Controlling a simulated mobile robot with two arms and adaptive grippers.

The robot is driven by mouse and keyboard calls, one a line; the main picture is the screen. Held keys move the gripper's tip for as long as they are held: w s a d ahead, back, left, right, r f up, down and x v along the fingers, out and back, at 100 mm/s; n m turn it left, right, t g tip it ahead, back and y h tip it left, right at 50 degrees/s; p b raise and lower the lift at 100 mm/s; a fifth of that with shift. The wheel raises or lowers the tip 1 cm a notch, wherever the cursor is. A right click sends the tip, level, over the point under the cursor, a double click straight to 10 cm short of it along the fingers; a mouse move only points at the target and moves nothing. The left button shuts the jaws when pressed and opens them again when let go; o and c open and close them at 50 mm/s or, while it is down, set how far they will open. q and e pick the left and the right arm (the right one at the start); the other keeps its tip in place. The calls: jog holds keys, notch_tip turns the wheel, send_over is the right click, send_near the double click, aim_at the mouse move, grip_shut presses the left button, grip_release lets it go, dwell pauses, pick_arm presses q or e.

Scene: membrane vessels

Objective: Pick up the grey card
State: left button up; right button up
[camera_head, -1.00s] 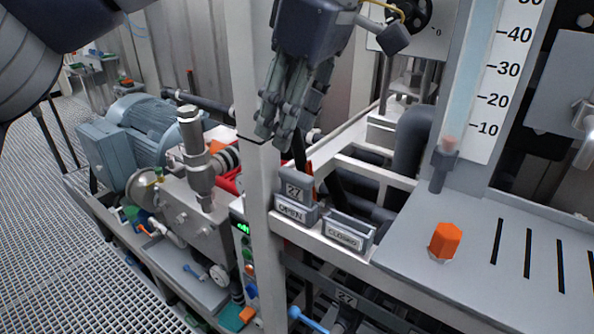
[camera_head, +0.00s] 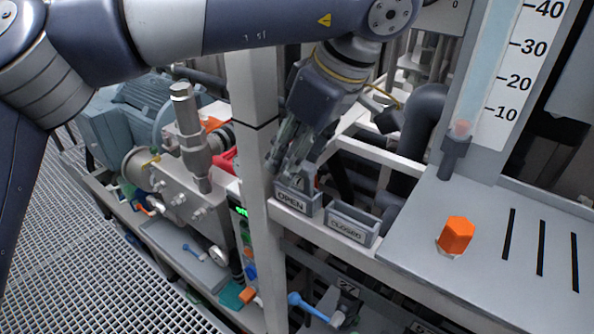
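My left gripper (camera_head: 286,168) points down at the holder marked OPEN (camera_head: 296,201), on the frame rail beside the white post. Its fingertips are right at the top of this holder. The grey card numbered 27, which shows in the earlier view standing in the OPEN holder, is now mostly or wholly hidden behind the fingers. I cannot tell whether the fingers are around the card or touching it, nor whether they are open or shut. The holder marked CLOSED (camera_head: 348,226) stands just to the right and looks empty. My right gripper is not in view.
The white post (camera_head: 257,150) stands close to the left of the gripper. A grey panel (camera_head: 410,255) with an orange knob (camera_head: 456,235) and slots lies to the right, below a level scale (camera_head: 505,100). A motor and pump (camera_head: 188,150) fill the left. A grating floor (camera_head: 85,240) lies beyond.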

pick_arm(q)
jog(key=shift+a+f, duration=0.2)
jog(key=shift+f, duration=0.15)
jog(key=shift+w+f, duration=0.1)
jog(key=shift+f, duration=0.1)
jog(key=c, duration=0.9)
grip_shut()
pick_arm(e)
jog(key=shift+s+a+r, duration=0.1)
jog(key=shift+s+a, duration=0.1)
pick_arm(q)
jog(key=shift+r, duration=0.1)
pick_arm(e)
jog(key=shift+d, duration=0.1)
